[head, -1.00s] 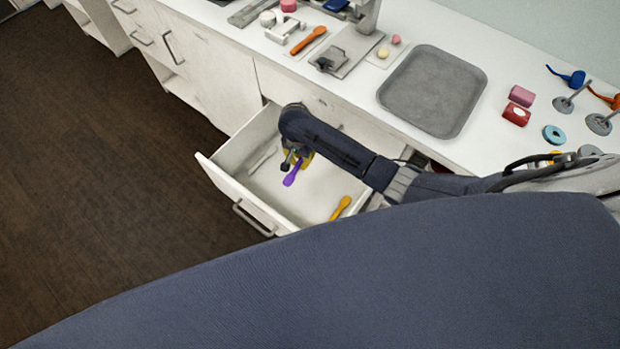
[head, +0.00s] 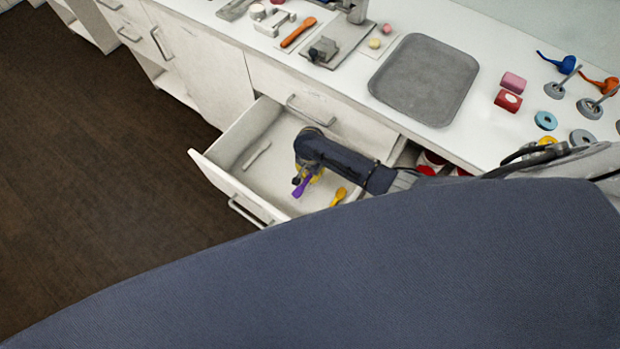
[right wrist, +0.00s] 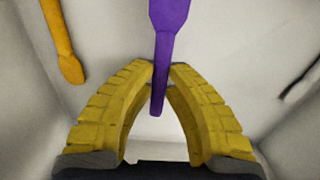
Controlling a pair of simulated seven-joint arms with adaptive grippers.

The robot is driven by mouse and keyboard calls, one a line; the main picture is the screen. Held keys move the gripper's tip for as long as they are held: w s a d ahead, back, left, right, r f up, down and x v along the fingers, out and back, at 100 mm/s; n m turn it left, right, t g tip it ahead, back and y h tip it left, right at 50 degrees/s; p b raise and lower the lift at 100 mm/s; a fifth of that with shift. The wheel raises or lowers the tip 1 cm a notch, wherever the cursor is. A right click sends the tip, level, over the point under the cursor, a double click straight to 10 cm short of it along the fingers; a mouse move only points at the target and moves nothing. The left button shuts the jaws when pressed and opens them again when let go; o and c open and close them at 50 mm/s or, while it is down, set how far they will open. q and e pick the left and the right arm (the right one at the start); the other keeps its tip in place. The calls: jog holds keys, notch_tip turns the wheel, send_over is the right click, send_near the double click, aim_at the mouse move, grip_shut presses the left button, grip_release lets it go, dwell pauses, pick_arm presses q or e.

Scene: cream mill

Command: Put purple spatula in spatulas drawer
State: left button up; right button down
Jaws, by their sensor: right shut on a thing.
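The purple spatula (head: 301,187) is inside the open white drawer (head: 226,184), held by my right gripper (head: 312,176). In the right wrist view the yellow fingers (right wrist: 160,68) close on the handle of the purple spatula (right wrist: 168,30), with the handle end sticking out between them. A yellow spatula (head: 338,197) lies in the drawer to the right of the gripper; it also shows at upper left in the right wrist view (right wrist: 62,40). A whitish spatula (head: 257,154) lies in the drawer's left part. I cannot tell whether the purple spatula touches the drawer floor. My left gripper is not in view.
A grey tray (head: 425,80) lies on the white counter behind the drawer. An orange spatula (head: 298,32) lies on the counter further left. Red items (head: 431,163) show in an opening right of the drawer. My dark blue body hides the lower picture.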

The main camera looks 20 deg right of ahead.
aim_at(310, 176)
jog(key=shift+f, duration=1.7)
jog(key=shift+f, duration=0.15)
jog(key=c, duration=1.4)
grip_release()
notch_tip(310, 176, up, 12)
jog(key=shift+r, duration=0.15)
